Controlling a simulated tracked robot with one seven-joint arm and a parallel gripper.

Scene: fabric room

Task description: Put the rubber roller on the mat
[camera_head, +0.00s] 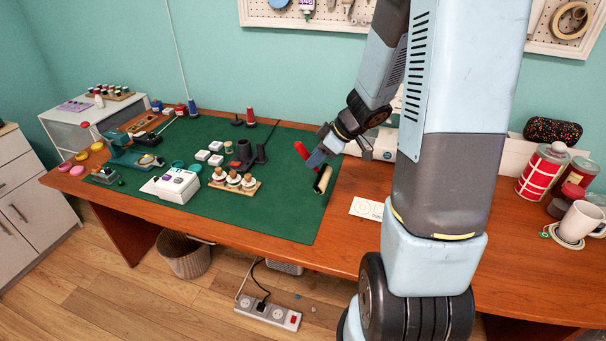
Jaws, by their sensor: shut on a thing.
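The rubber roller (322,181), with a cream barrel and dark ends, shows just below my gripper (316,164). A red handle-like part (300,150) sticks up to the left of the jaws and seems to belong to it. My gripper is shut on the roller, partly hiding it. The large dark green mat (290,211) covers the left and middle of the wooden table. The roller appears over the mat's right part, near its right edge; I cannot tell whether it touches the mat.
A wooden rack with white-based pegs (235,181), a white box (177,185) and several small tools stand on the mat left of my gripper. A white card (367,208) lies right of the mat. A mug (580,221) and tins stand far right. The mat's front right is clear.

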